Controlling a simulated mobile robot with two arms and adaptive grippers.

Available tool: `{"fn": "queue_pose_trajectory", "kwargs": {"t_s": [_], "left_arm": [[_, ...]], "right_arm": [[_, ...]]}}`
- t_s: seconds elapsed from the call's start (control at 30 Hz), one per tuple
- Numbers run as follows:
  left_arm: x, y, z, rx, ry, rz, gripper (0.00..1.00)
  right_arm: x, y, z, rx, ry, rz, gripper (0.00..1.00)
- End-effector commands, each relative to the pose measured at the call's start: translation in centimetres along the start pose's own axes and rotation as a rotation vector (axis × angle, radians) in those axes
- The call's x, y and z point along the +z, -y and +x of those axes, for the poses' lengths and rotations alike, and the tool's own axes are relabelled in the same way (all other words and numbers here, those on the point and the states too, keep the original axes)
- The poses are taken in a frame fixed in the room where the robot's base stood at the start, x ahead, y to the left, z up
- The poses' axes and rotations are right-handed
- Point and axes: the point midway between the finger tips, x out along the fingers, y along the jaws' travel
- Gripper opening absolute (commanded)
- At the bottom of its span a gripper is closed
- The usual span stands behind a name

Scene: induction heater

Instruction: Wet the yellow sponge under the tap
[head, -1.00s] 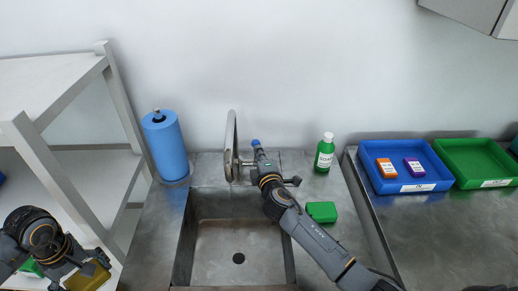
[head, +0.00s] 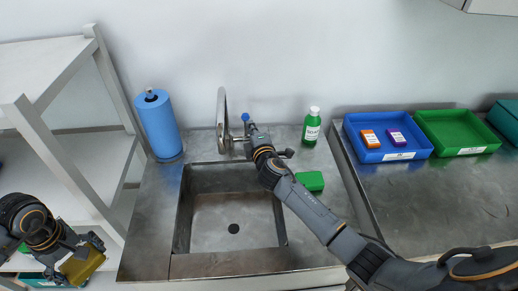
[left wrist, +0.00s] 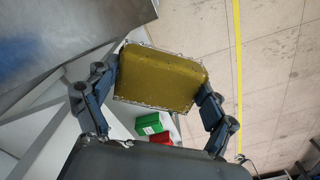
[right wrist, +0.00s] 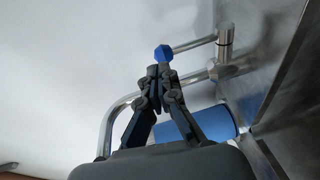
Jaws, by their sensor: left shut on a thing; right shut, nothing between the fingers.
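The yellow sponge (head: 82,266) is in my left gripper (head: 77,258), at the lower left beside the shelf and left of the sink. In the left wrist view the sponge (left wrist: 160,78) sits between both fingers. The metal tap (head: 222,115) stands behind the sink (head: 232,212); I see no water running. My right gripper (head: 249,129) is at the tap's lever with its blue knob (head: 245,117). In the right wrist view the gripper (right wrist: 159,76) is shut and empty, its tips just below the blue knob (right wrist: 162,54); whether they touch is unclear.
A green sponge (head: 310,181) and a green bottle (head: 312,128) stand right of the sink. A blue paper roll (head: 158,126) stands at its left. A white shelf (head: 95,150) borders the left. Blue (head: 391,156) and green (head: 466,150) trays lie on the right counter.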

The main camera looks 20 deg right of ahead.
Motion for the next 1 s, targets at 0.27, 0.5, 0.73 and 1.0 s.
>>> {"fn": "queue_pose_trajectory", "kwargs": {"t_s": [0.27, 0.5, 0.73, 1.0], "left_arm": [[0.0, 0.0, 0.0, 0.0, 0.0, 0.0, 0.59], [0.0, 0.0, 0.6, 0.0, 0.0, 0.0, 0.59], [0.0, 0.0, 1.1, 0.0, 0.0, 0.0, 0.59], [0.0, 0.0, 1.2, 0.0, 0.0, 0.0, 0.59]], "right_arm": [[0.2, -0.2, -2.2, 0.0, -0.001, 0.0, 0.0], [0.2, -0.3, -5.7, 0.0, -0.002, 0.0, 0.0], [0.2, -0.7, -8.9, 0.0, -0.002, 0.0, 0.0], [0.2, -0.9, -10.0, 0.0, 0.0, 0.0, 0.0]]}}
